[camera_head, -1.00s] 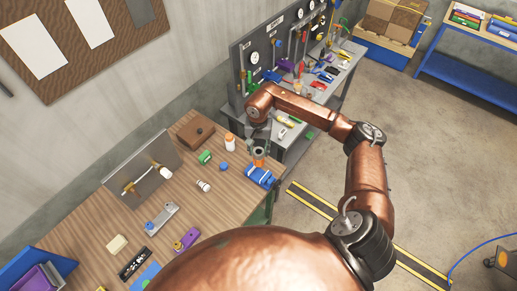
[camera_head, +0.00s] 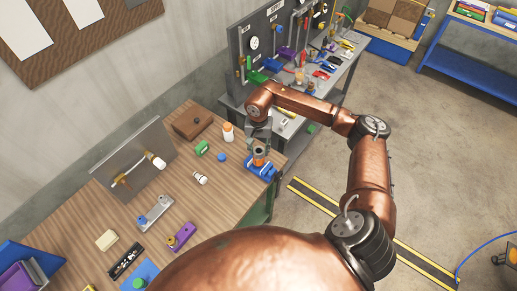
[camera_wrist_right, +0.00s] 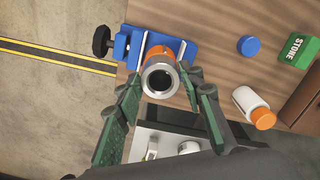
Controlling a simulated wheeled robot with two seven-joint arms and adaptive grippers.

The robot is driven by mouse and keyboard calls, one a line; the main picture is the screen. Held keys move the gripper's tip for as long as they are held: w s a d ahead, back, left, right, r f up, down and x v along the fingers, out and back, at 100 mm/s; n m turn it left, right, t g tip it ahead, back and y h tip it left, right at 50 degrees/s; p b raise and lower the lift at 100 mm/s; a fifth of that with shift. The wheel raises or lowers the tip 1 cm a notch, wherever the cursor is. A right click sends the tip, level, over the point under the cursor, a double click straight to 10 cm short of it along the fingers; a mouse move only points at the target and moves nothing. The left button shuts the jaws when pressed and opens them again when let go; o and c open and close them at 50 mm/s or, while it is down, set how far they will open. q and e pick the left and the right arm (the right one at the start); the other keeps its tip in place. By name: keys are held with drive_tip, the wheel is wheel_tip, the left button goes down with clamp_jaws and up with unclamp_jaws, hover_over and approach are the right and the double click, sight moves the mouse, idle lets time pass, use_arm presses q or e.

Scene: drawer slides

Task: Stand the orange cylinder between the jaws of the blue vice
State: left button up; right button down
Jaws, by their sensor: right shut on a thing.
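The orange cylinder (camera_head: 260,160) has a grey ring-shaped top with a dark hole. My right gripper (camera_head: 258,149) is shut on it from above, near its top. In the right wrist view, the cylinder (camera_wrist_right: 162,52) shows between the two green-padded fingers of the gripper (camera_wrist_right: 162,85). The blue vice (camera_head: 264,172) lies at the table's right edge. In the wrist view the cylinder overlaps the gap between the pale jaws of the vice (camera_wrist_right: 190,56). It looks roughly upright; its lower end is hidden, so I cannot tell whether it touches the vice. My left gripper is out of view.
Near the vice are a blue knob (camera_head: 222,157), a green box (camera_head: 202,148) and a white bottle with an orange cap (camera_head: 227,133). A white fitting (camera_head: 200,178) lies further left. A grey tool bench (camera_head: 320,85) stands behind. Bare table lies left of the vice.

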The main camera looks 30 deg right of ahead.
idle(1.2)
drive_tip(key=shift+f+b, duration=1.9)
drive_tip(key=shift+b, duration=0.15)
drive_tip(key=c, duration=1.6)
unclamp_jaws()
drive_tip(key=o, duration=0.6)
drive_tip(key=shift+c, duration=0.2)
drive_tip(key=shift+c, duration=0.5)
drive_tip(key=shift+c, duration=1.2)
